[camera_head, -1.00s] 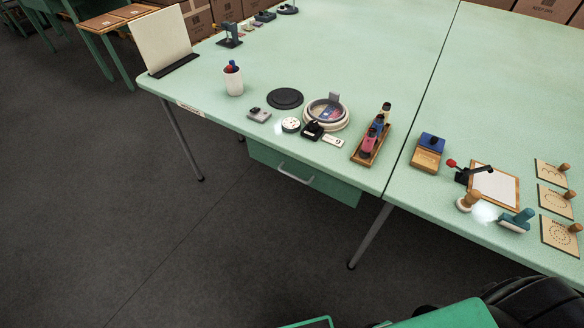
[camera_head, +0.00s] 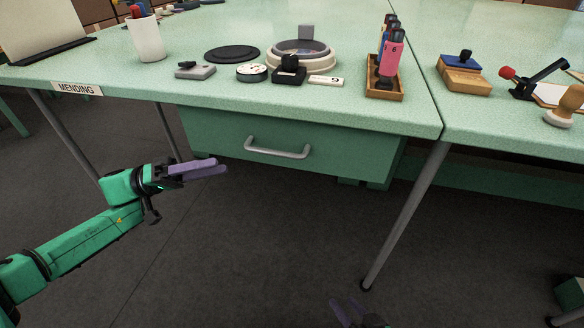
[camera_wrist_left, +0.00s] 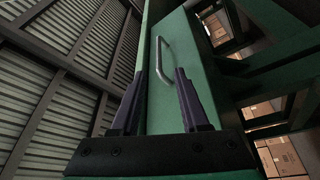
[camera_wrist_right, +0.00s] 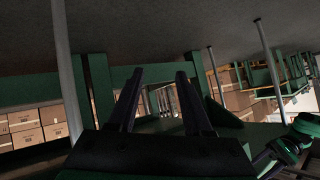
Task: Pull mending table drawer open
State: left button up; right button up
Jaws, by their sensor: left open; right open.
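The green drawer (camera_head: 220,140) hangs under the front edge of the mending table (camera_head: 200,95) and looks shut. Its grey bar handle (camera_head: 277,152) is on the front panel. My left gripper (camera_head: 222,168) is open and empty, in front of the drawer, a little left of and below the handle. In the left wrist view the handle (camera_wrist_left: 160,60) shows ahead, between and beyond the spread fingers (camera_wrist_left: 155,90), apart from them. My right gripper (camera_head: 350,312) is low at the bottom edge of the head view; its open, empty fingers show in the right wrist view (camera_wrist_right: 160,85).
A grey table leg (camera_head: 405,215) stands right of the drawer, and another leg (camera_head: 68,135) at left. On the tabletop near the edge are a white cup (camera_head: 147,38), a round dish (camera_head: 302,56) and a wooden tray (camera_head: 384,92). The floor before the drawer is free.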

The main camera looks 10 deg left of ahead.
aim_at(275, 153)
pick_arm(q)
jog(key=b+x, duration=0.2)
jog(key=x, duration=1.2)
jog(key=shift+a+r, duration=0.1)
jog(key=shift+r, duration=0.05)
pick_arm(e)
jog(key=shift+s+a+f+m+t+y, duration=0.2)
jog(key=shift+a+f+m+t+y, duration=0.1)
jog(key=shift+a+f+t, duration=0.45)
pick_arm(q)
jog(key=shift+c, duration=0.3)
pick_arm(e)
jog(key=shift+r, duration=0.1)
pick_arm(q)
grip_shut()
